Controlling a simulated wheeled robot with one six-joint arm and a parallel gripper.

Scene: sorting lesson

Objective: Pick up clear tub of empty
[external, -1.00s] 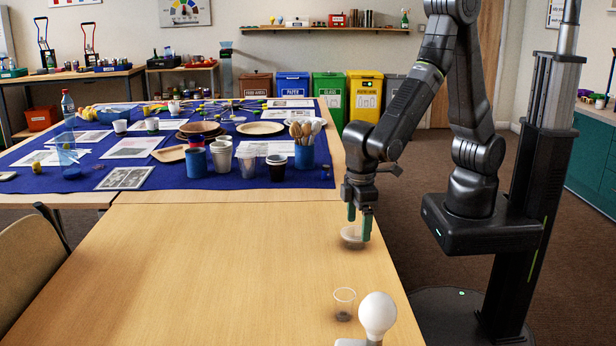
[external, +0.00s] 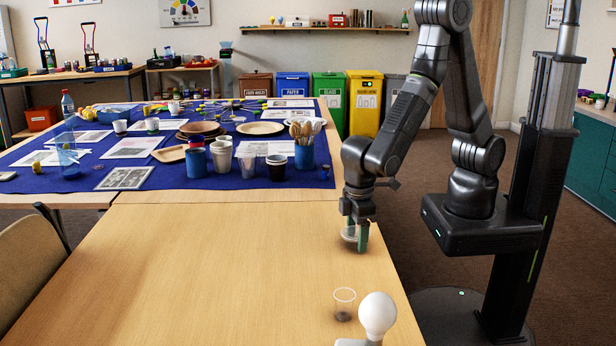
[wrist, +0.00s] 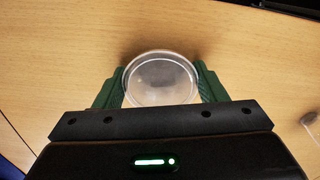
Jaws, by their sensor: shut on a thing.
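A clear round tub (wrist: 160,78) sits between the two green fingers of my gripper (wrist: 160,88) in the wrist view. The fingers press on its left and right sides, and it looks empty. In the external view my gripper (external: 355,238) points down close to the wooden table near its right edge. The tub (external: 349,235) shows there only in part, behind and between the fingers. I cannot tell whether it touches the table.
A clear cup (external: 344,303) and a white light bulb (external: 377,315) stand nearer the camera on the wooden table (external: 220,270). The table's left and middle are clear. A blue cloth (external: 60,183) behind holds cups, plates and sheets.

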